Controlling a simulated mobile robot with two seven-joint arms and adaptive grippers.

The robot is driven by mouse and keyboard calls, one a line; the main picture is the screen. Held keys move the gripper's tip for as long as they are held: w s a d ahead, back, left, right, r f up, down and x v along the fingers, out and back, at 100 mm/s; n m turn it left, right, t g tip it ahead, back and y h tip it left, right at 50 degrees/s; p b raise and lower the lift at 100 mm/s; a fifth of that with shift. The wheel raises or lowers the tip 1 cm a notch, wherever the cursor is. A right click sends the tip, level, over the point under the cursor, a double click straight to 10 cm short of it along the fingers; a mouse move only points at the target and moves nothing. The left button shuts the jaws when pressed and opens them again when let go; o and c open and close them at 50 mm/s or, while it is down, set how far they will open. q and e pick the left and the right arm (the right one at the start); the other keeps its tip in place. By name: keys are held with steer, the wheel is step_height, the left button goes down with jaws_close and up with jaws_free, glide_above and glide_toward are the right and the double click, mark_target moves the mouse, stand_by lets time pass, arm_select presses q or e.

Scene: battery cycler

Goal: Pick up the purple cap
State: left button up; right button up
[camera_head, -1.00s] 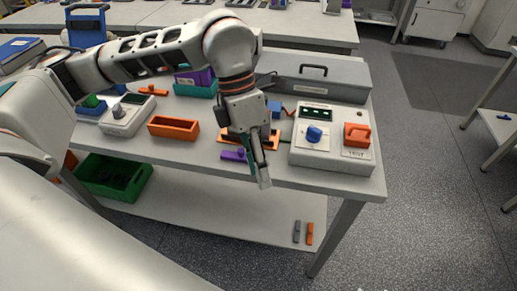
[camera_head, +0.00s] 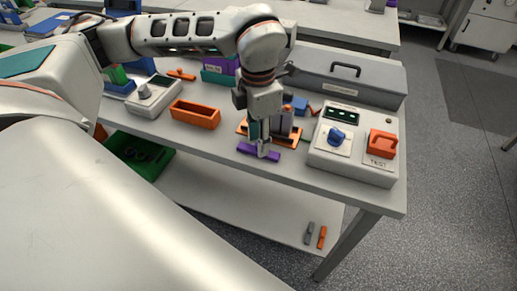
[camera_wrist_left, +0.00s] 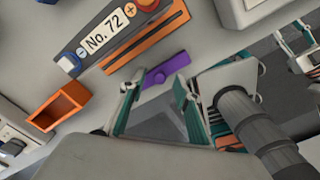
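The purple cap (camera_head: 258,152) is a flat narrow bar on the table near its front edge, just in front of an orange tray. My left gripper (camera_head: 264,150) points down over it, and the fingers hide part of the cap. In the left wrist view the purple cap (camera_wrist_left: 167,68) lies just beyond the fingertips, roughly in line with the gap. My left gripper (camera_wrist_left: 158,84) is open there with nothing between its fingers. My right gripper (camera_wrist_left: 302,45) shows small at the right of the wrist view, its fingers apart.
Right behind the cap is the orange tray (camera_head: 290,142) with a cell labelled No. 72 (camera_wrist_left: 103,38). A tester box (camera_head: 350,165) with a blue knob stands to the right. An orange bin (camera_head: 195,116) is on the left. A lower shelf (camera_head: 230,200) is below.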

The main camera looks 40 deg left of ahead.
arm_select(q)
steer(key=shift+f, duration=0.45)
jaws_close()
